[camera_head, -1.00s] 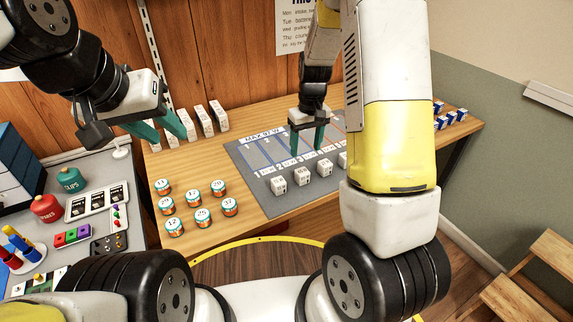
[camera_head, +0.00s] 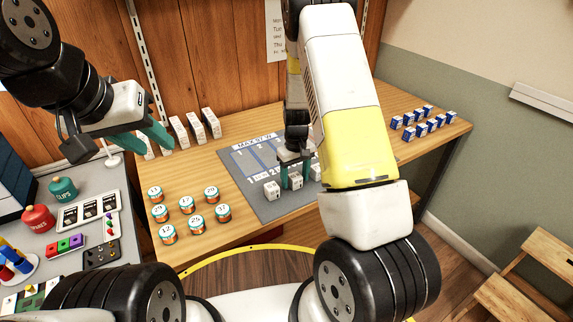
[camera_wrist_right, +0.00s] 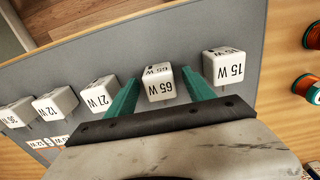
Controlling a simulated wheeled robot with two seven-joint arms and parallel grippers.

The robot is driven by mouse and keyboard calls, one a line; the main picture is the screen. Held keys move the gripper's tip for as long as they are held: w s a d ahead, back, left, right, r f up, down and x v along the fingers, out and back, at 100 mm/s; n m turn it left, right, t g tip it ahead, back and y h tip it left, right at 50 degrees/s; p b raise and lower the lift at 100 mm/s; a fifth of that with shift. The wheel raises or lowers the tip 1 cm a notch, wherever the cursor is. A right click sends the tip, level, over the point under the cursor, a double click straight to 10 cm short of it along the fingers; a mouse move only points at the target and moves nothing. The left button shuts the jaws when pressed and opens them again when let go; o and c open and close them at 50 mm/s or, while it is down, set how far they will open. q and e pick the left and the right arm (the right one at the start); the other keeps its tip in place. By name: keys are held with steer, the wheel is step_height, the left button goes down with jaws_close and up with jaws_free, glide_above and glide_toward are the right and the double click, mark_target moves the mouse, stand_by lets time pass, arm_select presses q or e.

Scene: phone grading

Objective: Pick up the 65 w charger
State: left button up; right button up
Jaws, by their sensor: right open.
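The 65 W charger (camera_wrist_right: 158,84) is a white cube marked "65 W" in the right wrist view. It stands on the grey mat (camera_wrist_right: 222,28) between the two teal fingers of my right gripper (camera_wrist_right: 160,78). The fingers are open, one on each side; whether either touches it I cannot tell. In the head view the charger (camera_head: 296,181) shows between the fingertips, partly hidden by my right arm. The 15 W charger (camera_wrist_right: 224,67) stands just right of the fingers, the 27 W charger (camera_wrist_right: 99,96) to the left. My left gripper (camera_head: 156,140) is open and empty at the left.
More chargers stand in the row, such as the 12 W one (camera_wrist_right: 55,103). Several labelled round tins (camera_head: 187,205) stand left of the mat. White boxes (camera_head: 195,126) stand at the back, blue-and-white boxes (camera_head: 420,130) at the right. A grey side table (camera_head: 75,185) holds other items.

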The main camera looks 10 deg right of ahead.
jaws_close()
steer(key=shift+r, duration=0.2)
